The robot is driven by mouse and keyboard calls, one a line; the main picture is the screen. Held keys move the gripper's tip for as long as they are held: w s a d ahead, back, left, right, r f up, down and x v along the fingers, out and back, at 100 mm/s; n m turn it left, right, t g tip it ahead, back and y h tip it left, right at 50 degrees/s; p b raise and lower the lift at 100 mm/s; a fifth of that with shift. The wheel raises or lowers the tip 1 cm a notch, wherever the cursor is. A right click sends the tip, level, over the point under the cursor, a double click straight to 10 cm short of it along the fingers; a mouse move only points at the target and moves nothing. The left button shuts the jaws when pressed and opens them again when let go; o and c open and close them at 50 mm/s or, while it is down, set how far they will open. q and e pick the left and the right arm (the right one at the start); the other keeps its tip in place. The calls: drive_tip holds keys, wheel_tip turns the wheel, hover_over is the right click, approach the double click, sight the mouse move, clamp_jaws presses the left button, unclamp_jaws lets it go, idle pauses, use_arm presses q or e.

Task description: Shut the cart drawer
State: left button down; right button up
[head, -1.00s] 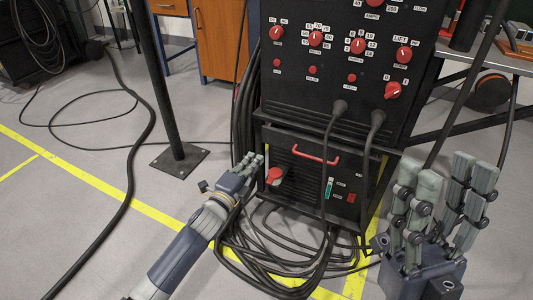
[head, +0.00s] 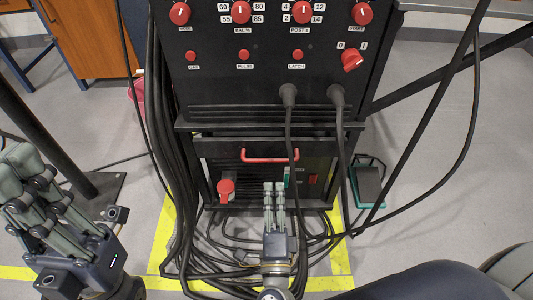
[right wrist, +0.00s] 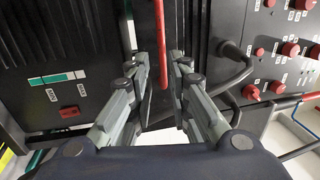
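The cart drawer (head: 240,172) has a black front with a red bar handle (head: 269,156), low on the black cart (head: 262,92). A dark gap shows above its front; I cannot tell how far it stands out. My right gripper (head: 274,186) is in front of the drawer, just below the handle in the head view. In the right wrist view its fingers (right wrist: 157,75) are apart, and the red handle (right wrist: 163,42) lies between or just beyond their tips, with no clear contact. My left gripper (head: 42,190) is at the lower left, away from the cart; its finger gap is unclear.
Black cables (head: 290,135) hang from the panel past the drawer front and coil on the floor below. A red knob (head: 225,187) juts from the drawer's left. A pedal (head: 368,187) lies right of the cart. A black post (head: 35,130) stands at the left.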

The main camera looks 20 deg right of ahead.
sight(273, 159)
drive_tip(key=b+x, duration=0.1)
drive_tip(key=x, duration=0.8)
drive_tip(key=shift+w+r, duration=0.15)
drive_tip(key=shift+w, duration=0.1)
drive_tip(key=shift+d, duration=0.1)
clamp_jaws()
